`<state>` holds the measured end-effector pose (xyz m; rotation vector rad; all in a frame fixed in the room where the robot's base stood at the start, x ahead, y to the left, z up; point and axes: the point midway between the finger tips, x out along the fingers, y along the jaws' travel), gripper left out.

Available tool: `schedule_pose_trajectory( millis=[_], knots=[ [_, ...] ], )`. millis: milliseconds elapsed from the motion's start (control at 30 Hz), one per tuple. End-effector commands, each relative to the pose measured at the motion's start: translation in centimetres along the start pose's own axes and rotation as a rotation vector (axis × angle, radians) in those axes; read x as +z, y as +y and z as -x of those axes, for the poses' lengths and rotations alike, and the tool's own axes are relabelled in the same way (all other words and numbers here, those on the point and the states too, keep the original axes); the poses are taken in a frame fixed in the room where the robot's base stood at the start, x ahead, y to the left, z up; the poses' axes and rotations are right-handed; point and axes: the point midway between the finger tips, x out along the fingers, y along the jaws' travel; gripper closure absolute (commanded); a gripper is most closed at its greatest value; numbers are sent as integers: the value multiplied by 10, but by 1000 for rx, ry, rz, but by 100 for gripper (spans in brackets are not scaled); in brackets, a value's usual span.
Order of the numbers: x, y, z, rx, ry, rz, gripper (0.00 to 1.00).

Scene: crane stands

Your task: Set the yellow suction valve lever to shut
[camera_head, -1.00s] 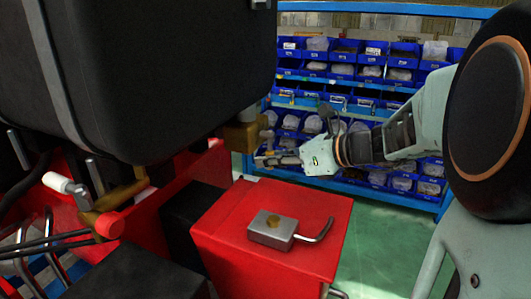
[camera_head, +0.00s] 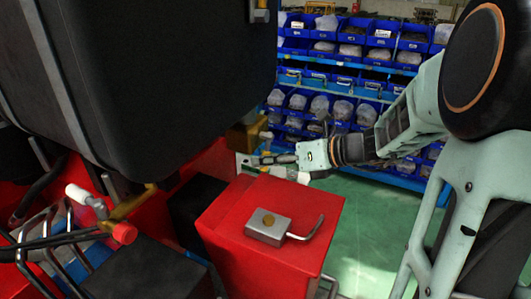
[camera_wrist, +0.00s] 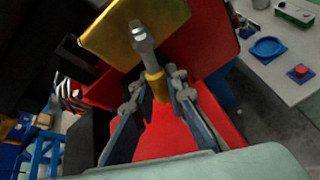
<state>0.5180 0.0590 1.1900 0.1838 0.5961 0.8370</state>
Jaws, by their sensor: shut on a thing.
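The yellow suction valve lever (camera_wrist: 155,84) shows in the wrist view as a grey metal arm with a yellow grip. Its pivot end is on the face of a brass-coloured valve block (camera_wrist: 107,32). My gripper (camera_wrist: 154,88) has one finger on each side of the yellow grip and is shut on it. In the head view my gripper (camera_head: 262,160) reaches left to just below and beside the brass valve block (camera_head: 243,138). The lever is too small and covered there to make out its angle.
A large black tank (camera_head: 150,80) hangs over the left side. A red box (camera_head: 270,225) with a metal block and bent handle stands below my gripper. Blue bin shelves (camera_head: 350,50) stand behind. Green floor (camera_head: 375,225) is open at right.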

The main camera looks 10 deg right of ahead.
Motion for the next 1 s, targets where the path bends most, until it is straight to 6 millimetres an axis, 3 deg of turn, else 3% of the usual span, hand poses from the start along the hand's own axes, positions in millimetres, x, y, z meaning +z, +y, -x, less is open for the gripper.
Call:
schedule_pose_trajectory(
  millis=[267, 300, 467, 767, 1000],
  knots=[
    [1, 0, 0, 1, -3, 1, 100],
    [1, 0, 0, 1, -3, 1, 85],
    [1, 0, 0, 0, -2, 1, 68],
    [0, 0, 2, 0, -1, 1, 68],
    [1, -2, 36, -5, -2, 3, 68]
  ],
)
